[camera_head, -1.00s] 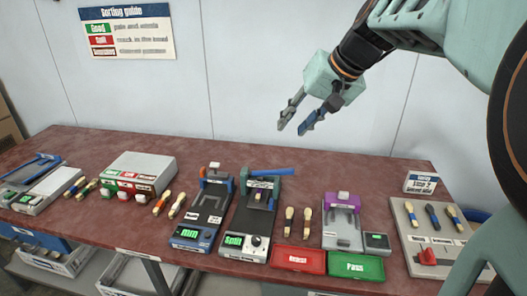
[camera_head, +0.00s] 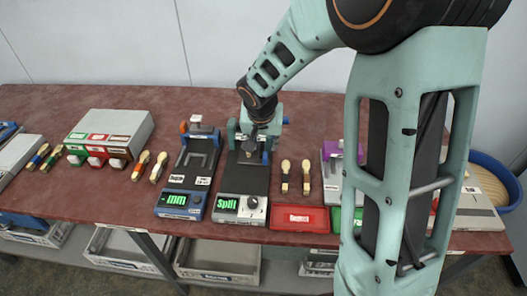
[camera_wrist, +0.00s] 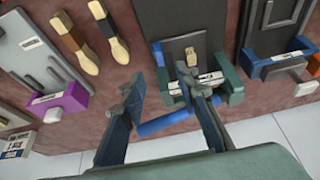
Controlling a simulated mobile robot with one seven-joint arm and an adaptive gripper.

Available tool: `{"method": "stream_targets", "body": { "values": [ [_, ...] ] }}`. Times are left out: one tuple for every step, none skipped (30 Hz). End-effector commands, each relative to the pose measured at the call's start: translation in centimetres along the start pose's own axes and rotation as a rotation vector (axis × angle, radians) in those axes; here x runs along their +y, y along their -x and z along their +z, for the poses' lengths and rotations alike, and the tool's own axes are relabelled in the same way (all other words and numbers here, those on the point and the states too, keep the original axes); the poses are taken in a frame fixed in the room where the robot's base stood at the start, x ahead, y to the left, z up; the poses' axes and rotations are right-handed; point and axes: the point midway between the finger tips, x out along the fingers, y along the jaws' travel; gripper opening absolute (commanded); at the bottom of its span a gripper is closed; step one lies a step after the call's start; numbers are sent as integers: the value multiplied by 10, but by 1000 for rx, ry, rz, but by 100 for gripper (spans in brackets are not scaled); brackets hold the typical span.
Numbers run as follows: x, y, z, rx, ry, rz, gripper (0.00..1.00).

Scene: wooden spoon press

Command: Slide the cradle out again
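The press (camera_head: 243,178) with the green "Split" display (camera_head: 228,203) stands mid-table; it has a dark bed and a teal frame at its back. In the wrist view its dark bed (camera_wrist: 166,18) lies beyond my gripper, with a small pale piece at the frame. A separate cradle is hard to make out there. The blue lever bar (camera_wrist: 165,122) crosses between my fingers in the picture; contact cannot be told. My gripper (camera_wrist: 160,80) is open, with nothing visibly held, over the press's back end. In the head view it (camera_head: 257,143) partly hides the frame.
Two spoons (camera_head: 295,178) lie to the right, with the red tray (camera_head: 299,219) in front. My arm hides much of the green tray (camera_head: 370,216) and purple-topped device (camera_head: 332,150).

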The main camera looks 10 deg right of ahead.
Motion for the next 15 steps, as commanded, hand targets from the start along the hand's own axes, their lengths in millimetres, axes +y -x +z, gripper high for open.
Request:
{"method": "stream_targets", "body": {
  "values": [
    [0,-9,1,-2,2,0,29],
    [0,-14,2,-4,1,0,29],
    [0,-21,2,-4,2,1,29],
    [0,-26,2,-4,2,1,29],
    [0,-32,2,-5,2,0,29],
    [0,-40,2,-5,2,1,29],
    [0,-45,2,-5,2,1,29],
    [0,-50,1,-4,1,1,29],
    [0,-57,1,-4,1,0,29],
    [0,-62,1,-3,2,1,29],
    [0,-66,2,-4,2,1,29],
    [0,-72,2,-4,2,0,29],
    [0,-76,1,-3,3,0,29],
    [0,-79,1,-3,1,0,29],
    [0,-83,0,-2,0,0,29]
  ]
}}
